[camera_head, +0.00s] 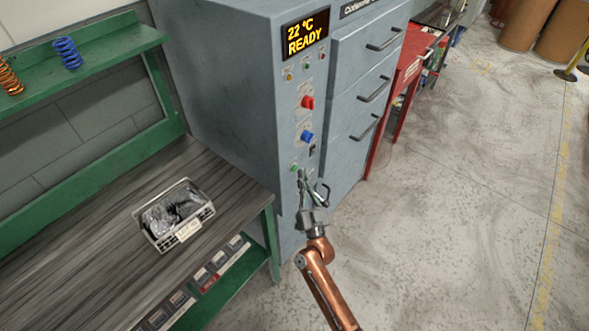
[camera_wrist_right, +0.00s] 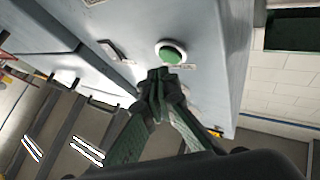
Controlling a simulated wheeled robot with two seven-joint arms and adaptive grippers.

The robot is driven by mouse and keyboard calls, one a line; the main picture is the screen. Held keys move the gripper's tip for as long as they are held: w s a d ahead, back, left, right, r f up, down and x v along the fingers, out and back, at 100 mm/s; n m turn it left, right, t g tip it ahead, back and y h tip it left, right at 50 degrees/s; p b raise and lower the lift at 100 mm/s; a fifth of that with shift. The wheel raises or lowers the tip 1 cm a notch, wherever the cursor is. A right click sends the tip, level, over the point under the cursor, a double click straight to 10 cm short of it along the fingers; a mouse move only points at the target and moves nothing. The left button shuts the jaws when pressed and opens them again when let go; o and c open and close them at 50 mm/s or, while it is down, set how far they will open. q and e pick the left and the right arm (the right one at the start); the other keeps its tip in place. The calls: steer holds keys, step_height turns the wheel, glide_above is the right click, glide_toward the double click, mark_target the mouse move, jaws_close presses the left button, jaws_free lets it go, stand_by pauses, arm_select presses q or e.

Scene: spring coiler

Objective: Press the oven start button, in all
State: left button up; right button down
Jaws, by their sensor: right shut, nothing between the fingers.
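The oven (camera_head: 228,90) is a tall grey cabinet whose display (camera_head: 306,37) reads 22 °C READY. Its green button (camera_head: 294,168) sits low on the front control strip, below a red knob (camera_head: 307,102) and a blue knob (camera_head: 307,136). My right gripper (camera_head: 303,174) is shut and empty, with its fingertips close to the green button. In the right wrist view the round green button (camera_wrist_right: 171,53) lies just beyond the shut fingertips (camera_wrist_right: 158,75). I cannot tell whether they touch it. My left gripper is not in view.
A green workbench (camera_head: 100,262) with a grey top stands at the left, holding a bin (camera_head: 176,243) of dark parts. Blue (camera_head: 67,53) and orange (camera_head: 9,76) springs stand on its shelf. Grey drawers (camera_head: 352,140) adjoin the oven.

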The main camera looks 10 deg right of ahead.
steer(key=shift+w+a, duration=0.1)
stand_by(0.8)
steer(key=shift+w+a, duration=0.2)
steer(key=shift+w, duration=0.05)
steer(key=shift+w+a, duration=0.2)
steer(key=shift+w, duration=0.1)
stand_by(0.7)
steer(key=shift+s, duration=0.1)
arm_select(q)
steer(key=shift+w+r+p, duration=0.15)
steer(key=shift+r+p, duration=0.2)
steer(key=shift+p, duration=0.05)
arm_select(e)
steer(key=shift+s+d, duration=0.5)
steer(key=shift+s, duration=0.05)
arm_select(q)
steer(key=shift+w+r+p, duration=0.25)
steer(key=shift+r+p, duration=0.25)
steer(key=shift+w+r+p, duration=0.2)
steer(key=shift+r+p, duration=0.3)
arm_select(e)
steer(key=s+d, duration=0.1)
steer(key=s, duration=0.1)
steer(key=s+d, duration=0.2)
